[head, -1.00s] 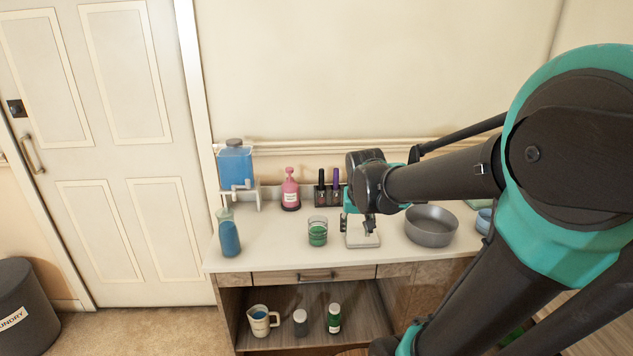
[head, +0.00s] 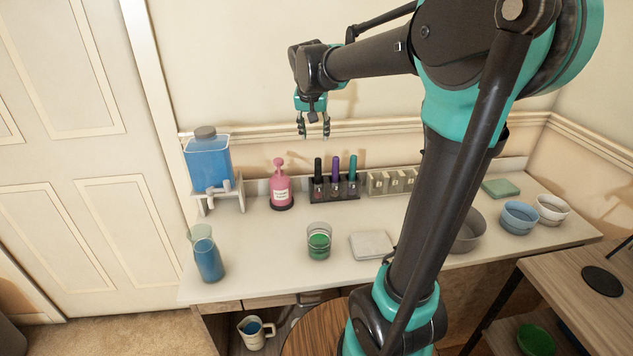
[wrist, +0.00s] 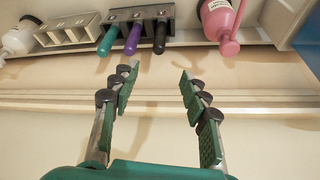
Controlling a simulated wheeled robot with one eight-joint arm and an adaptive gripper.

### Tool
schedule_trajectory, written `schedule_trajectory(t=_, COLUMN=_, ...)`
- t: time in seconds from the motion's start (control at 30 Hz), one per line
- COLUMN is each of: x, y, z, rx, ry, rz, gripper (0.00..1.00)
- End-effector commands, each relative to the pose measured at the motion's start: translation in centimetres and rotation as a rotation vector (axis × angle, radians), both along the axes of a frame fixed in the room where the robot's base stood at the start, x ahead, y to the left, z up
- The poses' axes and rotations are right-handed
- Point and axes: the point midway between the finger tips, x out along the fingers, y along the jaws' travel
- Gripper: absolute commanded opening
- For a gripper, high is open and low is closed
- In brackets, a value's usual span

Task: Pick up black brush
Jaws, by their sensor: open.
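The black brush (head: 318,172) stands upright in a dark holder (head: 334,194) at the back of the counter, left of a purple brush (head: 336,172) and a teal brush (head: 353,172). In the wrist view the black brush (wrist: 160,36) is at the right end of the row, with the purple one (wrist: 132,40) and the teal one (wrist: 108,40) to its left. My gripper (head: 314,133) is open and empty above the black brush, apart from it. In the wrist view its spread green-padded fingers (wrist: 158,85) point toward the holder.
A pink pump bottle (head: 280,188) stands just left of the holder, and a pale slotted rack (head: 390,181) just right. The wall is close behind.

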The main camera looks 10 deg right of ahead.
Motion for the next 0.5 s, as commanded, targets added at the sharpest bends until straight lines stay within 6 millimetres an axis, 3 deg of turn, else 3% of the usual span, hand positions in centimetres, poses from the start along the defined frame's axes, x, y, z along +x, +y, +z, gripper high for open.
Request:
schedule_trajectory(t=0.3, x=2.4, y=-0.8, z=-6.0, rx=0.0, ry=-0.001, rz=0.0, gripper=0.46)
schedule_trajectory(t=0.5, x=3.4, y=-1.1, z=-8.6, rx=0.0, ry=-0.001, rz=0.0, gripper=0.46)
